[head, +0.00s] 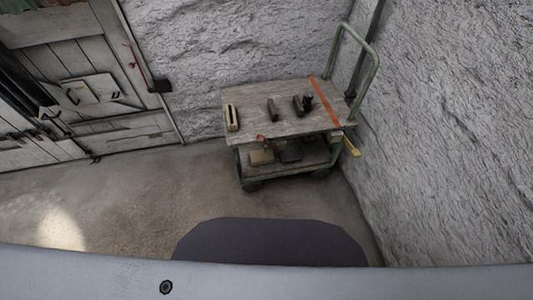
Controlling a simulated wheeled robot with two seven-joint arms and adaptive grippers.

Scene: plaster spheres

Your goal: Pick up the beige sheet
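A small beige, flat-sided piece (232,117) sits at the left end of the top of a cart (250,98); it may be the beige sheet. It has a dark mark along its face, and I cannot tell how thick it is. Another tan, block-like item (262,157) lies on the cart's lower shelf, partly in the shade of the top. Neither of my grippers shows in the head view, and nothing of mine touches the cart.
Two dark items, one in the middle (272,109) and one farther right (302,104), stand on the cart top near an orange strip (325,101). A green handle (372,70) rises at the right. Rough walls (450,130) stand close behind and right. Floor (150,200) is clear at front left.

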